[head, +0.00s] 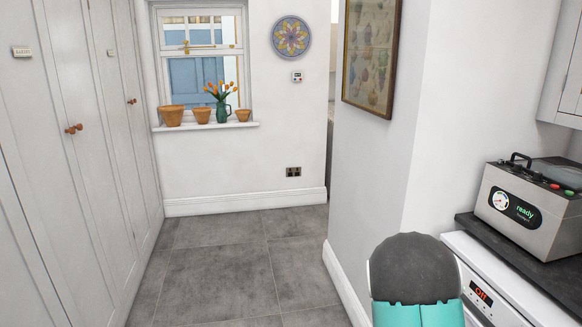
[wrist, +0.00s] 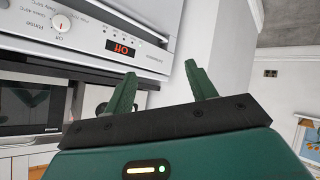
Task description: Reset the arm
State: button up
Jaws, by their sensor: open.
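My gripper (wrist: 160,88) shows in the wrist view with its two green fingers spread apart and nothing between them. Its dark mounting bar and green body fill the lower part of that view, with a lit indicator on the body. The fingers point toward a white appliance (wrist: 155,40) with a display reading "Off". In the head view, a rounded black and teal part of my arm (head: 414,270) shows at the bottom right; the gripper is out of sight there.
Grey tiled floor (head: 220,265) is clear between the tall cabinets (head: 100,130) at left and a wall corner (head: 375,170). The white appliance (head: 482,270) and a dark counter with a metal machine (head: 530,205) stand right. Pots (head: 171,115) and a green jug (head: 222,112) line the windowsill.

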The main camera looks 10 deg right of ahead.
jog(key=s+a+r+n+t+y, duration=0.1)
jog(key=s+a+r+y, duration=0.25)
jog(key=a+r, duration=0.6)
jog(key=s+a+r+n+y, duration=0.1)
jog(key=s+a+r+y, duration=0.3)
jog(key=a+r, duration=0.55)
jog(key=s+a+r+n+g, duration=0.1)
jog(key=s+a, duration=0.4)
jog(key=s, duration=0.5)
jog(key=s+a+r+n+g, duration=0.1)
jog(key=s+a+r, duration=0.3)
jog(key=s, duration=0.7)
jog(key=shift+s+a+n+y, duration=0.2)
jog(key=shift+a+n+y, duration=0.2)
jog(key=shift+a+y, duration=0.05)
jog(key=c, duration=0.4)
jog(key=shift+d, duration=0.1)
jog(key=shift+c, duration=0.2)
jog(key=shift+d, duration=0.1)
